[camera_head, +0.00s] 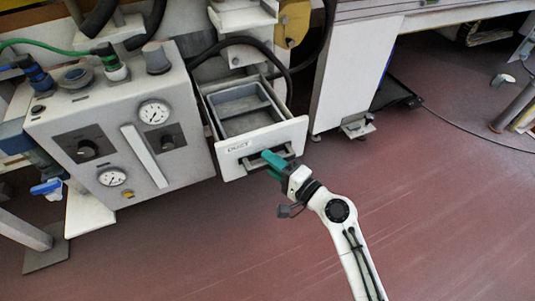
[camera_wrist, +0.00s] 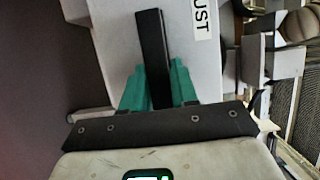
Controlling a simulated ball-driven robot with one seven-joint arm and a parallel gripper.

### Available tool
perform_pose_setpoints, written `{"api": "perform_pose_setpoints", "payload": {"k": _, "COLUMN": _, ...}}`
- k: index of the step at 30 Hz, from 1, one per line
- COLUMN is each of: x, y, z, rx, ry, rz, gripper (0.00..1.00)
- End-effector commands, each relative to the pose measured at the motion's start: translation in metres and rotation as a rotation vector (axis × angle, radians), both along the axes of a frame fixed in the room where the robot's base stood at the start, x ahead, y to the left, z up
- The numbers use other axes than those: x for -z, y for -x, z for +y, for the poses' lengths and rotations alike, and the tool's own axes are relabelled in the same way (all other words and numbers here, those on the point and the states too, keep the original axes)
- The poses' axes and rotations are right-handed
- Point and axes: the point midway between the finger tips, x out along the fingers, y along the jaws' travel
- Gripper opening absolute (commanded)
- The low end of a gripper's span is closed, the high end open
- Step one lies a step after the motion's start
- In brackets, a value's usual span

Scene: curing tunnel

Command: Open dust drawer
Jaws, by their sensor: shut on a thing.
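The dust drawer (camera_head: 262,145) is white with a "DUST" label on its front. In the head view it is pulled out from its housing, and its grey inner bin shows from above. Its dark bar handle (camera_wrist: 150,45) runs across the front. My gripper (camera_head: 272,160) has teal fingers and is at the drawer front. In the wrist view the teal fingers (camera_wrist: 158,88) are shut on the handle, one on each side of it. The gripped part of the handle is partly hidden by the fingers.
A grey control box (camera_head: 115,135) with gauges and knobs stands directly left of the drawer. A white machine leg (camera_head: 350,85) stands to the right. A black hose (camera_head: 245,42) loops above the drawer. The red floor (camera_head: 210,245) in front is clear.

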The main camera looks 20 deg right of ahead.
Motion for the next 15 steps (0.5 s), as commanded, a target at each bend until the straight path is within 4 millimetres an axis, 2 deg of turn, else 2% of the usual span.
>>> {"api": "perform_pose_setpoints", "payload": {"k": 4, "x": 0.0019, "y": 0.0061, "z": -0.0012, "rx": 0.002, "ry": 0.0, "rz": 0.003, "gripper": 0.0}}
{"api": "perform_pose_setpoints", "payload": {"k": 15, "x": 0.0019, "y": 0.0068, "z": -0.0013, "rx": 0.003, "ry": 0.0, "rz": 0.003, "gripper": 0.0}}
